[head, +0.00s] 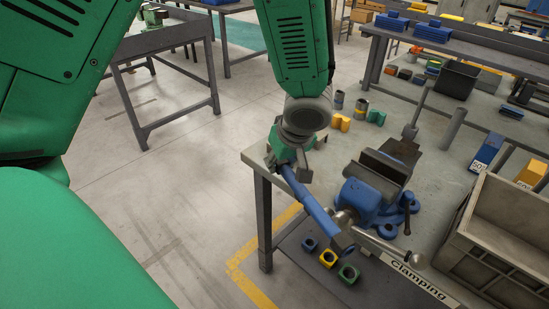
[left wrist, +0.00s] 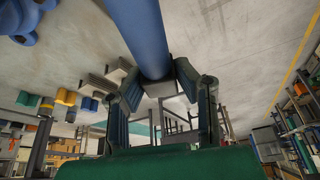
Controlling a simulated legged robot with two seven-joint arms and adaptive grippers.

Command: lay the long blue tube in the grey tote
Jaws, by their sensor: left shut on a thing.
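The long blue tube (head: 310,203) is held in my left gripper (head: 287,160) above the near left corner of the workbench, slanting down toward the vise. My left gripper is shut on one end of it. In the left wrist view the tube (left wrist: 148,30) runs from between the fingers (left wrist: 160,88) up past the top edge. The grey tote (head: 470,220) stands at the right on the bench, well apart from the tube. Its inside shows only in part. My right gripper is not in view.
A blue vise (head: 365,195) with a long handle stands between the tube and the tote. Grey posts (head: 453,128) stand behind the vise. Clear floor lies left of the bench.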

